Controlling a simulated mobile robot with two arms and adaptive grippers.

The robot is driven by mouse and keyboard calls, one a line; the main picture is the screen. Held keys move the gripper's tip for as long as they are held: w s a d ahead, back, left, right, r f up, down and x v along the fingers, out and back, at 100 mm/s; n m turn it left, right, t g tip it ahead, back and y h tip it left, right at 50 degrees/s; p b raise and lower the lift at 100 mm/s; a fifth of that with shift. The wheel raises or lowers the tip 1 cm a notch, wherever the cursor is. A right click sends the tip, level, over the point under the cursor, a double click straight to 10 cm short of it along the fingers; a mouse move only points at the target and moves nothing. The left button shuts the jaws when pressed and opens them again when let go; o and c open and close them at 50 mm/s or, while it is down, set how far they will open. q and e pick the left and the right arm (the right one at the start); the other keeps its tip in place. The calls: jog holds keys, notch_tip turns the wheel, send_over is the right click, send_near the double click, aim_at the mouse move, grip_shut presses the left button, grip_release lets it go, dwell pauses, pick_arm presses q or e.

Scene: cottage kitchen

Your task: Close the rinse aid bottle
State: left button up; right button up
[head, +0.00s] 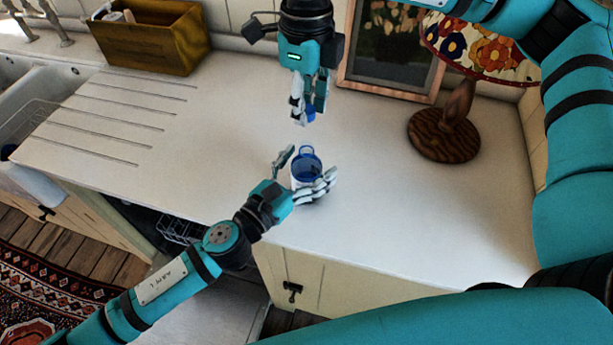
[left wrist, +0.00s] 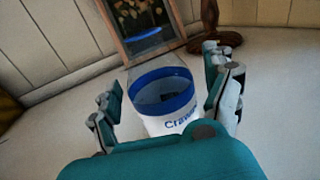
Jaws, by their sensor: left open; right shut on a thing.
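The rinse aid bottle (head: 306,165), white with a blue upper part and lettering, stands on the white counter. In the left wrist view the bottle (left wrist: 165,105) shows a blue band, with a clear part above it. My left gripper (head: 308,172) is open with its fingers on either side of the bottle; I cannot tell whether they touch it. My right gripper (head: 308,112) is above and beyond the bottle, pointing down, shut on a small blue thing (head: 311,116) that looks like the cap. The fingers partly hide it, and it is apart from the bottle.
A lamp with a dark wooden base (head: 444,136) and floral shade (head: 480,48) stands at the right. A framed picture (head: 390,50) leans on the back wall. A wooden box (head: 150,45) and sink (head: 45,85) are at the left. The counter around the bottle is clear.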

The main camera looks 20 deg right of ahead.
pick_arm(q)
grip_shut()
pick_arm(e)
jog(key=shift+f, duration=2.5)
jog(key=shift+f, duration=0.1)
jog(key=shift+f, duration=0.75)
jog(key=shift+f, duration=0.6)
